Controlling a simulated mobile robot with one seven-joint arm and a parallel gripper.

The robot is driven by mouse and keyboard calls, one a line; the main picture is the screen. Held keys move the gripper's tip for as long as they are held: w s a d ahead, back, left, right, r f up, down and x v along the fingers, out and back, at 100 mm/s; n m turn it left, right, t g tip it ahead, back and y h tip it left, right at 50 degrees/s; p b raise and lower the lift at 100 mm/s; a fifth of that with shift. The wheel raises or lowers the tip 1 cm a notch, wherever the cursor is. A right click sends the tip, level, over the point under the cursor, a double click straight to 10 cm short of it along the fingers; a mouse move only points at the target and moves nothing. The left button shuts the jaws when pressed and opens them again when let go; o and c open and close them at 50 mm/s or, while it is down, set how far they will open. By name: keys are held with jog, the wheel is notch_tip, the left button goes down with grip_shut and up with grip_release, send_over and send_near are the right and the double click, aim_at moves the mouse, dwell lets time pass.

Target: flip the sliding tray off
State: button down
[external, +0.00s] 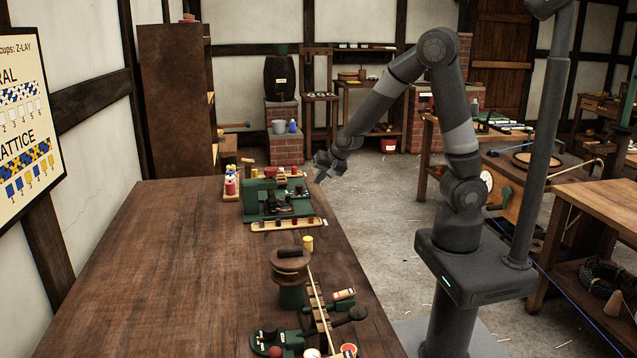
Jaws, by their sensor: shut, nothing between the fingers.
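My gripper (328,168) is above the right edge of the long wooden table, near its far end. It is shut and holds nothing. A green machine (262,203) with dark parts on top stands on the table below and to the left of my gripper, apart from it. A pale wooden strip (290,224) with small coloured pieces lies along its near side. I cannot tell which part is the sliding tray, nor its setting; the parts are too small here.
A pale tray (231,187) of coloured spools is left of the green machine. Nearer on the table (190,265) stand a brown reel (289,263) on a green base, a yellow piece (308,243) and a green fixture (268,340). The table's left side is clear.

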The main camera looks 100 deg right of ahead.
jog(key=shift+s+a+r, duration=0.1)
jog(key=shift+r, duration=0.1)
dwell(0.6)
jog(key=a+r+n+t+y, duration=0.1)
jog(key=a+r+n+y, duration=0.3)
jog(key=a, duration=0.6)
jog(key=a+r+n+t+y, duration=0.1)
jog(key=a+r+n, duration=0.5)
jog(key=a, duration=0.4)
jog(key=s+a+r+n, duration=0.3)
jog(key=s+a+n, duration=0.1)
jog(key=s+a, duration=0.2)
jog(key=s+a+r+n+g, duration=0.1)
jog(key=s+a+r+n, duration=0.3)
jog(key=s+a, duration=0.2)
jog(key=shift+s+r+n, duration=0.2)
jog(key=shift+s+n, duration=0.1)
jog(key=shift+s, duration=0.35)
jog(key=shift+a, duration=0.1)
